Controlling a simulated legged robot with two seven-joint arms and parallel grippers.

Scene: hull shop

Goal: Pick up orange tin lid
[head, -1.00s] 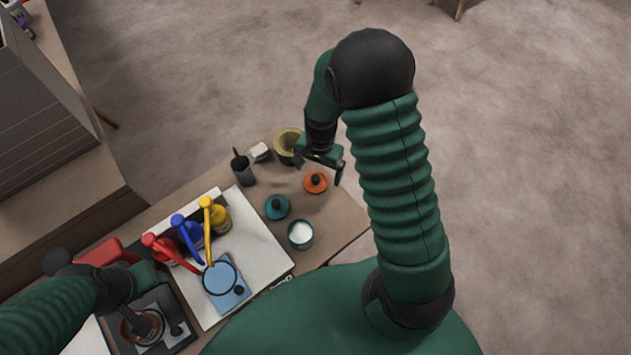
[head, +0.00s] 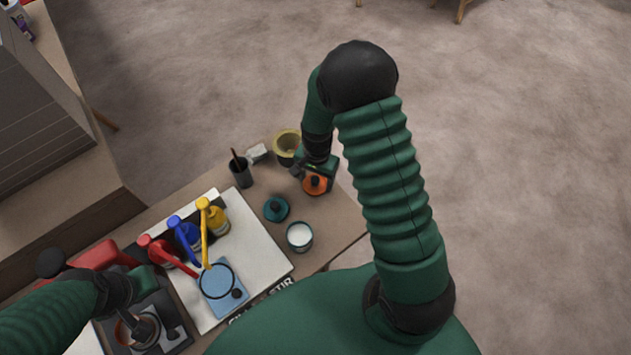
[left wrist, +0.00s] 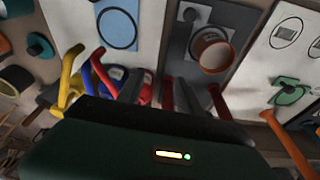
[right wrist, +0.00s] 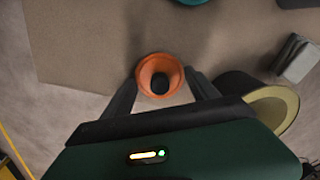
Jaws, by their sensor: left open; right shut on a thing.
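The orange tin lid (head: 318,188), a round disc with a black knob, is at the right end of the table in the head view. In the right wrist view the lid (right wrist: 145,73) sits between my two finger tips. My right gripper (right wrist: 161,80) is shut on it; whether the lid is clear of the table I cannot tell. My left gripper (left wrist: 172,92) is open over the left part of the table, near a copper-rimmed cup (left wrist: 212,50) on a dark mat.
A teal lid (head: 276,208) and an open tin of white (head: 300,237) lie near the orange lid. The floor right is clear.

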